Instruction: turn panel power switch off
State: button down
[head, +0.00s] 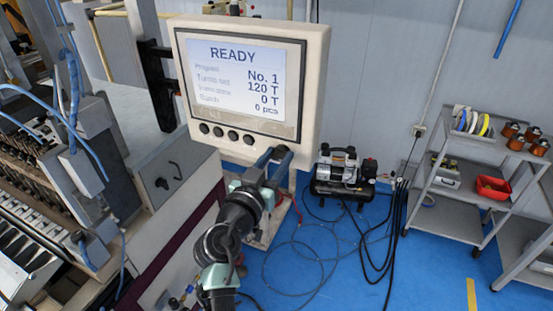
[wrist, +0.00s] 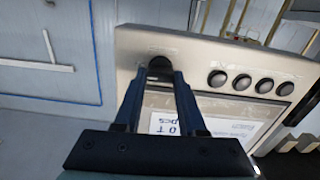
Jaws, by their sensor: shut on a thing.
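The control panel (head: 316,90) is a pale box with a lit screen (head: 235,80) reading READY. A row of several dark round buttons (head: 226,133) runs along its lower edge. The power switch, a dark round knob (wrist: 160,64), shows in the wrist view at the end of that row, where the panel appears upside down. My gripper (head: 272,156) is at the panel's lower right corner in the head view, with its blue fingers (wrist: 160,78) on either side of the knob and shut on it. The fingers hide the knob in the head view and part of it in the wrist view.
The winding machine (head: 165,180) stands left of the panel, with blue hoses above it. A compressor (head: 343,175) sits on the blue floor behind, with loose cables. A grey shelf (head: 450,180) with spools and a red bin (head: 493,187) stands at the right.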

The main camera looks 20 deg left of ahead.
jog(key=n+b, duration=0.1)
jog(key=n, duration=0.3)
jog(key=shift+a+f+n+b, duration=0.1)
jog(key=shift+n+b, duration=0.2)
jog(key=shift+b, duration=0.05)
jog(key=n, duration=0.9)
jog(key=shift+a, duration=0.1)
jog(key=shift+f+n+p, duration=0.15)
jog(key=shift+n+p, duration=0.55)
jog(key=shift+n, duration=1.1)
jog(key=shift+c, duration=2.4)
grip_release()
jog(key=shift+s, duration=0.1)
